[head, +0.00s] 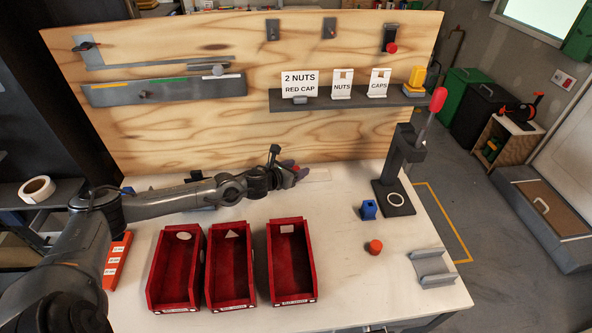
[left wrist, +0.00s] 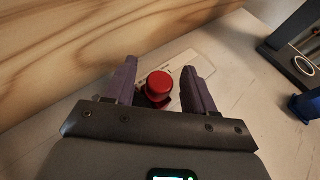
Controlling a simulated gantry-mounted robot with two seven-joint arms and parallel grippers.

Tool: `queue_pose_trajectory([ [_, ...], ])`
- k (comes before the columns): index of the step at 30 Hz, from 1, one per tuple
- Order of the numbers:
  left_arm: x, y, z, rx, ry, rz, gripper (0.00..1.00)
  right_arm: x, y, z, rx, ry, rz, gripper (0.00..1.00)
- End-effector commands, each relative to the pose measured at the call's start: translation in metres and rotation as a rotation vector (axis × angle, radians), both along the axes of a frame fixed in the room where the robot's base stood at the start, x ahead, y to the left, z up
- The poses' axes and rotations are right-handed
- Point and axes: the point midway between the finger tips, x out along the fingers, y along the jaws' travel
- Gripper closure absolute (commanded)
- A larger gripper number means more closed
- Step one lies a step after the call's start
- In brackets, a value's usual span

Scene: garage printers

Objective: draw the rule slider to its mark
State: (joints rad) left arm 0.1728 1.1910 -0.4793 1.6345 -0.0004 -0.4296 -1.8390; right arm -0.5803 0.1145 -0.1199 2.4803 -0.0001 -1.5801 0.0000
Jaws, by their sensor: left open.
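My left gripper (head: 299,173) is low over the back of the bench, near the foot of the wooden board. In the left wrist view its two purple fingers (left wrist: 157,84) are open, one on each side of a red round knob (left wrist: 160,82). The knob stands on a dark base on a pale flat strip (left wrist: 186,68) lying on the bench; the fingers hide part of it. In the head view only a bit of the pale strip (head: 318,175) shows. My right gripper is not in view.
Three red bins (head: 291,262) stand in front of my left arm. A black press with a red handle (head: 400,170), a blue block (head: 369,210), a red cap (head: 375,247) and a grey cradle (head: 432,268) are at right. A grey panel with coloured marks (head: 165,89) hangs on the board.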

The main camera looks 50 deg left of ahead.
Motion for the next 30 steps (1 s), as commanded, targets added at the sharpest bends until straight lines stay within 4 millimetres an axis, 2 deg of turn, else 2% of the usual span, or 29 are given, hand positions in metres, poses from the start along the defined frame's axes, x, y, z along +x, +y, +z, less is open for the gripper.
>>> queue_pose_trajectory([
  [10, 0.0016, -0.0002, -0.001, -0.001, 0.001, -0.001, 0.47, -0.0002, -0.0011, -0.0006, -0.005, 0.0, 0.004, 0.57],
  [20, 0.0015, -0.0001, -0.0008, 0.0, 0.0, 0.0, 0.97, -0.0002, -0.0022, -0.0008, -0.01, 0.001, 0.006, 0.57],
  [21, 0.0015, 0.0, -0.0009, 0.0, 0.0, 0.0, 1.0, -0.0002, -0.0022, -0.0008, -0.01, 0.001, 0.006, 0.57],
  [30, 0.0, 0.0043, -0.0006, 0.0, 0.001, 0.012, 1.0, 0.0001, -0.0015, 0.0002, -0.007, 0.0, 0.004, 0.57],
])
